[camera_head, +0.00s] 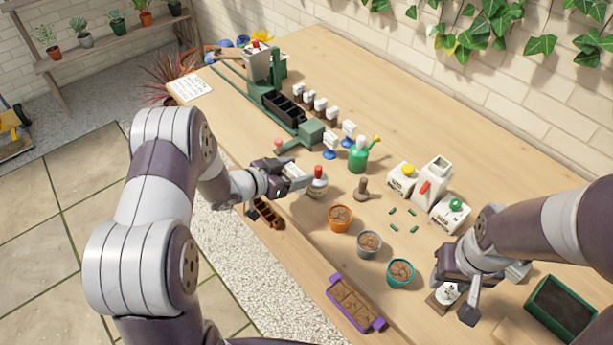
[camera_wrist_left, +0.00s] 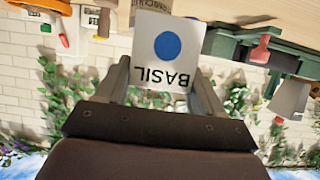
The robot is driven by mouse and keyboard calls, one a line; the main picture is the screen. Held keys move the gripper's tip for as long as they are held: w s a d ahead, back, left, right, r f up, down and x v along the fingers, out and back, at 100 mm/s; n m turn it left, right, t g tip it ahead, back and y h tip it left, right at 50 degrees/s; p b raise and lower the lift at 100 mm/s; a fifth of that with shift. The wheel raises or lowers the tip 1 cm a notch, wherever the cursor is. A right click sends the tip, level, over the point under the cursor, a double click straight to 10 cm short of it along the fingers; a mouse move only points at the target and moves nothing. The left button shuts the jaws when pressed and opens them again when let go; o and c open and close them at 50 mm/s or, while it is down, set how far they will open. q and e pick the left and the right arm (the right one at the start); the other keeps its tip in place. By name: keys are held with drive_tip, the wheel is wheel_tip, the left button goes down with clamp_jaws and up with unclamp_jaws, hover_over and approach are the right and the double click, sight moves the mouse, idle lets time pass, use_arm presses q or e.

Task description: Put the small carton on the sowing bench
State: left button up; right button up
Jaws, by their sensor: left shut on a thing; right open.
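A small white block printed BASIL with a blue dot, which I take for the small carton (camera_wrist_left: 166,52), sits between the fingers of my left gripper (camera_wrist_left: 160,85). In the head view the carton (camera_head: 294,170) shows as a white piece at the tips of my left gripper (camera_head: 284,174), above the near edge of the wooden bench (camera_head: 375,100). Its far side is hidden. My right gripper (camera_head: 458,292) is open, low at the right, near a white patterned item (camera_head: 447,293) on a brown base.
A red-topped bottle (camera_head: 317,182) stands just right of my left gripper. Pots of soil (camera_head: 340,218), a purple planter (camera_head: 355,302) and white capped containers (camera_head: 402,176) stand to the right. A green device (camera_head: 311,133) and a black tray (camera_head: 284,107) lie behind.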

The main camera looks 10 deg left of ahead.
use_arm(q)
wheel_tip(320, 180, down, 4)
drive_tip(key=shift+f, duration=0.25)
drive_tip(key=shift+f, duration=0.15)
drive_tip(key=o, duration=1)
